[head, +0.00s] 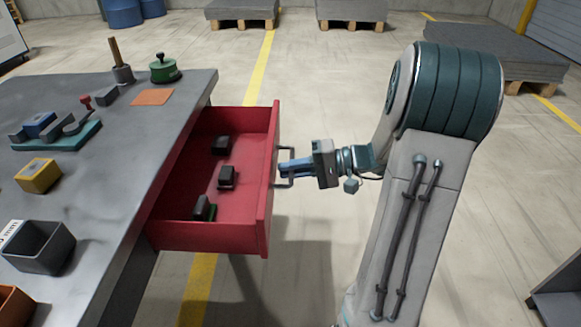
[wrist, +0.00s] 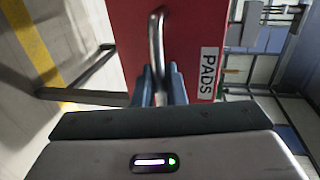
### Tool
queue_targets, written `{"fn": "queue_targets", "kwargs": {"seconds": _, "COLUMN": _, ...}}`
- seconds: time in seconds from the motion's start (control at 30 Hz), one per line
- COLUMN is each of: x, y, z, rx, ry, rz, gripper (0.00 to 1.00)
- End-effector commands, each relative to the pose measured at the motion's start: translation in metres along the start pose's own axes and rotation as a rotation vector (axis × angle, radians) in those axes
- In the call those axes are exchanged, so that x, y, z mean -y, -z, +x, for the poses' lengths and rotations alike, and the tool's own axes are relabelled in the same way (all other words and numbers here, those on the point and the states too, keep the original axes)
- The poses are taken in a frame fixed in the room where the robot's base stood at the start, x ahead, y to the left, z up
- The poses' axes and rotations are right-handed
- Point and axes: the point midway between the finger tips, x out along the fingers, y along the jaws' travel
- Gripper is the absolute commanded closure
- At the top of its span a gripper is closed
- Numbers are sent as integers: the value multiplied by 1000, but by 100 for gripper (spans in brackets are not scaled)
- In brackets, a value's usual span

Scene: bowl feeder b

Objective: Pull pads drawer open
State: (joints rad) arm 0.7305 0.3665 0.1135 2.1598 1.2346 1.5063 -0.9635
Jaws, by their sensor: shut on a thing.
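The red pads drawer (head: 240,240) stands pulled out from the right side of the grey workbench, and several black pads lie inside it. Its front also shows in the wrist view (wrist: 188,30), with a white label (wrist: 208,72) reading PADS. My gripper (head: 284,168) is at the drawer's front, shut on the metal handle (head: 286,150). In the wrist view my two blue fingers (wrist: 159,85) are on either side of the handle bar (wrist: 156,40).
The workbench top (head: 110,180) holds a yellow block (head: 38,176), a dark bin (head: 38,247), a teal fixture (head: 58,137), a green-lidded pot (head: 164,70) and an orange mat (head: 152,97). Pallets stand at the back. A dark cart (head: 562,295) is at the lower right. Floor around the drawer is clear.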

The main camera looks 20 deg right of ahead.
Motion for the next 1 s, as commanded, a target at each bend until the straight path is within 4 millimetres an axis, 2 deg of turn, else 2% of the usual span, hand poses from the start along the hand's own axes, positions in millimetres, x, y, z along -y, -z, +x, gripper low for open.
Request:
{"fn": "queue_targets", "kwargs": {"seconds": 0.27, "x": 0, "y": 1, "z": -1, "rx": -3, "ry": 1, "rz": -2, "gripper": 100}}
{"fn": "queue_targets", "kwargs": {"seconds": 0.3, "x": 0, "y": 1, "z": -2, "rx": -3, "ry": 1, "rz": -2, "gripper": 87}}
{"fn": "queue_targets", "kwargs": {"seconds": 0.33, "x": 0, "y": 1, "z": -2, "rx": -3, "ry": 1, "rz": -2, "gripper": 78}}
{"fn": "queue_targets", "kwargs": {"seconds": 0.37, "x": 0, "y": 1, "z": -2, "rx": -3, "ry": 1, "rz": -2, "gripper": 75}}
{"fn": "queue_targets", "kwargs": {"seconds": 0.67, "x": 0, "y": 1, "z": -4, "rx": -4, "ry": 0, "rz": 0, "gripper": 75}}
{"fn": "queue_targets", "kwargs": {"seconds": 0.83, "x": 2, "y": 2, "z": -23, "rx": -8, "ry": 0, "rz": 0, "gripper": 75}}
{"fn": "queue_targets", "kwargs": {"seconds": 1.0, "x": 3, "y": 2, "z": -61, "rx": -9, "ry": 0, "rz": 0, "gripper": 75}}
